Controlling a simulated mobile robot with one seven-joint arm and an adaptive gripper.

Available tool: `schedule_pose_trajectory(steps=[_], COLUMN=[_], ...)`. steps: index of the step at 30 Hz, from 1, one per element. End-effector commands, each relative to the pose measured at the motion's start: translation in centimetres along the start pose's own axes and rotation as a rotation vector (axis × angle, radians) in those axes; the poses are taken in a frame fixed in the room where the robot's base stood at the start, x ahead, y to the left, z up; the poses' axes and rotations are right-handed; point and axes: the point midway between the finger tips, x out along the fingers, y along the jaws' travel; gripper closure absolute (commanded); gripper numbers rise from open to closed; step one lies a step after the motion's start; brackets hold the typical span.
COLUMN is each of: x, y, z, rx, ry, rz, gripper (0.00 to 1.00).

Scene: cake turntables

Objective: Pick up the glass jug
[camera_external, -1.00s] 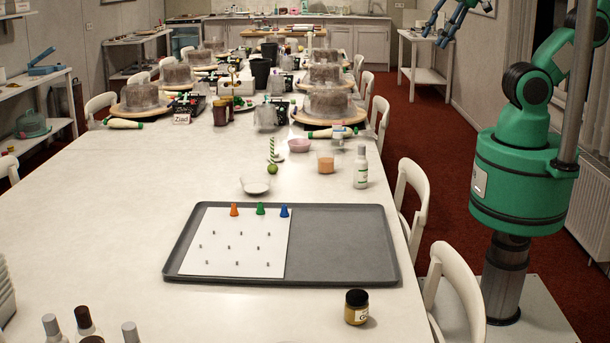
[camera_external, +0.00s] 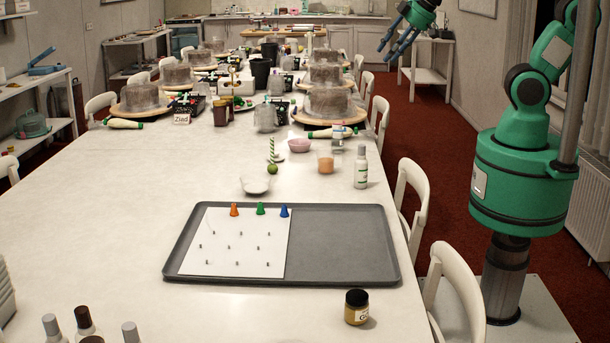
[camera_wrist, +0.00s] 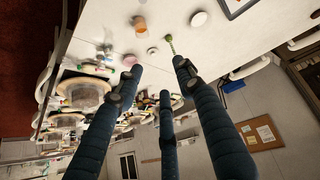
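My gripper (camera_external: 396,45) is open and empty, its blue fingers spread, high above the right side of the long table at the top of the external view. In the wrist view its three dark fingers (camera_wrist: 155,90) stand apart with nothing between them. A clear glass vessel (camera_external: 265,118), which may be the glass jug, stands mid-table, left of the nearest right-hand cake. Another small clear vessel (camera_external: 337,140) stands right of the pink bowl. I cannot tell which one is the jug. My gripper is well away from both.
Cakes on turntables (camera_external: 327,104) line both sides of the table. A grey tray (camera_external: 345,265) lies in front. Chairs (camera_external: 413,190) line the right edge.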

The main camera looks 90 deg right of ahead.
Motion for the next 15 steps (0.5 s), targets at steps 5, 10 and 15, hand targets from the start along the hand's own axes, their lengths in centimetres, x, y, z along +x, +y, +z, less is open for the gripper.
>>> schedule_pose_trajectory(steps=[5, 10, 15], x=[6.7, 12.7, 18.4], y=[4.0, 7.2, 9.6], z=[-0.3, 0.4, 2.2], rx=[-0.003, -0.011, -0.015], ry=[0.017, 0.04, 0.066], rz=[0.05, 0.066, 0.053], gripper=[0.62, 0.62, 0.62])
